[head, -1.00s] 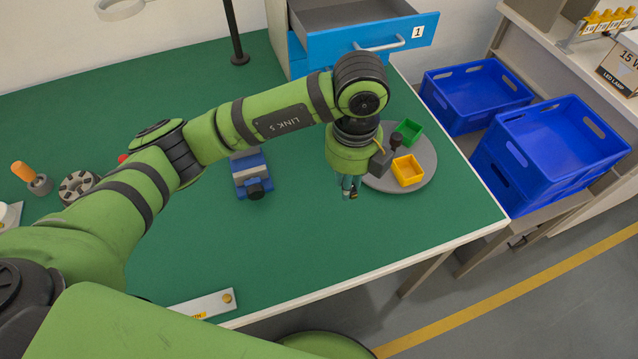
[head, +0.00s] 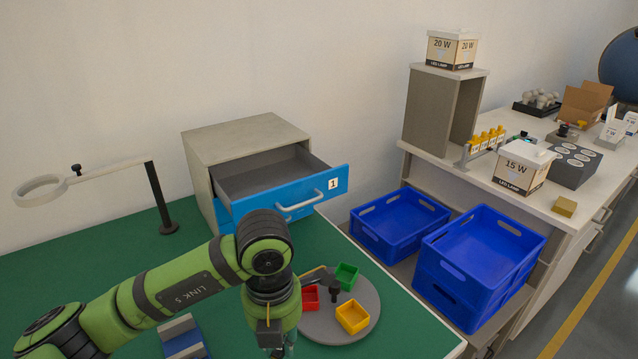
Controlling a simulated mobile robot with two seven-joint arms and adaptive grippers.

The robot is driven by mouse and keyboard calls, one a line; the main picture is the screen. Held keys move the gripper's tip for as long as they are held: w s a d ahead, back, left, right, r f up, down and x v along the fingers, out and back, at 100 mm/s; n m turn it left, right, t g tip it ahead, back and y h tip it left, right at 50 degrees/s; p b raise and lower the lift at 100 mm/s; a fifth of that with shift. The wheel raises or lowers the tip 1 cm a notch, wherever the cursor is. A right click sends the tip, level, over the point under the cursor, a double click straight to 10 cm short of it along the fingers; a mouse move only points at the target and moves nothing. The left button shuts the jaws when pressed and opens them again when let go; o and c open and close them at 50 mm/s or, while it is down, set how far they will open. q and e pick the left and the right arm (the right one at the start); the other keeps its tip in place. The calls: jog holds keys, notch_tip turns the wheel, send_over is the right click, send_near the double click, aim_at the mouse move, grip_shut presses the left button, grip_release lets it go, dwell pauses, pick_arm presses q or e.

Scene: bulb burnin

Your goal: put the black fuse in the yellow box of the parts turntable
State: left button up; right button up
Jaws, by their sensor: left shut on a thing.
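My left gripper (head: 277,349) points down over the green bench, just left of the parts turntable. Its fingers are at the bottom edge of the head view, shut on a small dark thing, likely the black fuse, mostly hidden. The parts turntable (head: 318,328) is a round grey disc. Its yellow box (head: 352,327) is an open tray at the disc's front right, to the right of my gripper. It looks empty. My right gripper is not in view.
The turntable also bears a green box (head: 347,281), a red box (head: 310,303) and a black centre knob (head: 335,287). Behind stands a cabinet with an open blue drawer (head: 270,210). Blue crates (head: 470,300) are beside the bench. A blue-grey fixture (head: 183,340) stands left of my gripper.

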pick_arm(q)
jog(key=a+m, duration=0.3)
jog(key=m, duration=0.7)
jog(key=s+a+m, duration=0.1)
jog(key=a+m, duration=0.3)
jog(key=m, duration=0.6)
jog(key=s+a+r+m, duration=0.1)
jog(key=a+m, duration=0.3)
jog(key=m, duration=0.6)
jog(key=shift+s+a+m, duration=0.25)
jog(key=shift+m, duration=0.05)
jog(key=shift+r, duration=0.1)
